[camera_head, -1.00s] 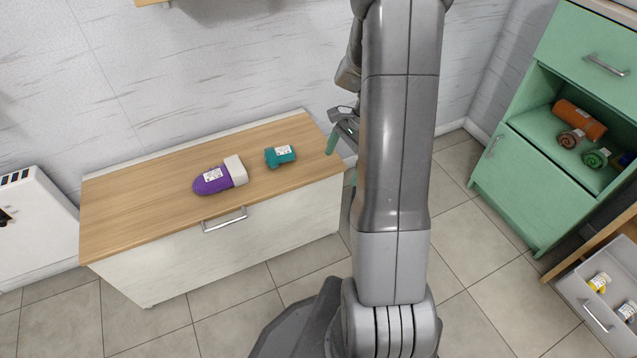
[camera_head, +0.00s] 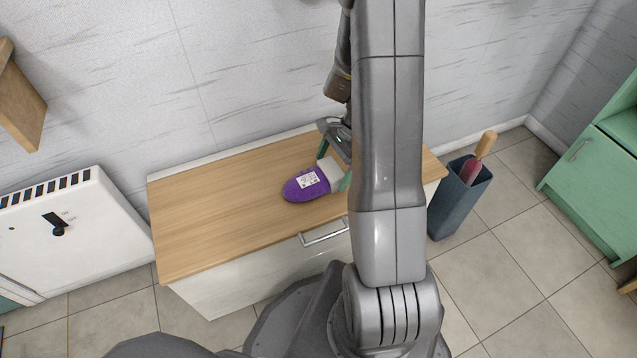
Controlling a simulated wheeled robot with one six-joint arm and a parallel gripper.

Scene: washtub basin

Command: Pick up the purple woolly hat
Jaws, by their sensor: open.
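The purple woolly hat (camera_head: 304,187) lies on the wooden top of a low cabinet (camera_head: 215,219). It has a white band at its right end and a white label on top. My gripper (camera_head: 333,168) is at the hat's right end, with one green finger behind the white band and the other in front of it. The jaws are open. My arm link hides part of the gripper's right side, and I cannot tell whether the fingers touch the hat.
A white appliance with a black knob (camera_head: 85,238) stands left of the cabinet. A dark bin (camera_head: 455,205) stands on the floor to the right, and a green cabinet (camera_head: 590,180) farther right. The left half of the wooden top is clear.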

